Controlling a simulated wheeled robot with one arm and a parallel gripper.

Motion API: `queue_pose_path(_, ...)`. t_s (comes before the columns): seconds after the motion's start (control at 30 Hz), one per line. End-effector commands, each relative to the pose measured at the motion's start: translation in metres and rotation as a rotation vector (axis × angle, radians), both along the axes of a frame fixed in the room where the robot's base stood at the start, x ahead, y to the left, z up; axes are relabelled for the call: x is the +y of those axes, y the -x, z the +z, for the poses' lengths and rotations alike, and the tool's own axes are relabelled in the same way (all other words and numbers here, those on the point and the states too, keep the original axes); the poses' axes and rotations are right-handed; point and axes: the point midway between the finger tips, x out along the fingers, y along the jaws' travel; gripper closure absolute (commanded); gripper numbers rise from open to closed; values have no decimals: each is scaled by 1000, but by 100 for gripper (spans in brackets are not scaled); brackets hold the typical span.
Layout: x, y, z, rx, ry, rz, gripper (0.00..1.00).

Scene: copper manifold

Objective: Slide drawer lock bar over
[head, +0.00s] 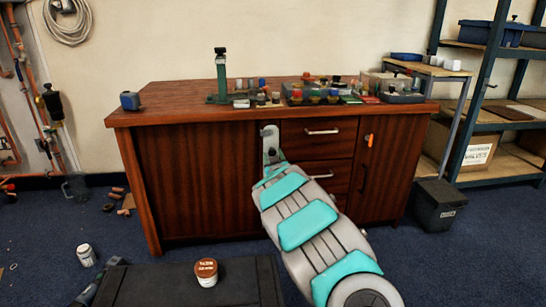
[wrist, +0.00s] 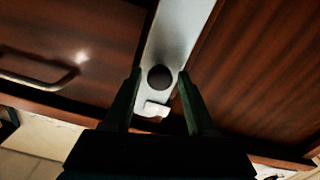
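The lock bar (head: 271,145) is a pale metal strip on the cabinet front, just left of the drawers; its upper part shows above my arm in the head view. In the wrist view the bar (wrist: 185,30) runs down between two wood panels, with a round dark knob (wrist: 160,77) on it and a small white piece below the knob. My gripper (wrist: 160,75) is open, with one dark finger on each side of the knob and gaps visible between. I cannot tell how deep the fingers reach. My arm hides the lower bar and gripper in the head view.
The drawers (head: 318,135) have metal handles; one handle (wrist: 40,80) shows at left in the wrist view. A cupboard door with an orange tag (head: 369,140) is further right. Small items crowd the cabinet top. A black bin (head: 437,205) stands right; a dark case (head: 185,285) is in front.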

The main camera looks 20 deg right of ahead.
Motion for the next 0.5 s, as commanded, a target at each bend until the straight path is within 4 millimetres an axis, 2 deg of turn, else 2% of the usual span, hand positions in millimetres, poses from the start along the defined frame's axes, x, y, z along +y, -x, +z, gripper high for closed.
queue_pose_path(0.03,0,0,0,0,0,0,49)
queue_pose_path(0.5,0,0,0,0,0,0,100)
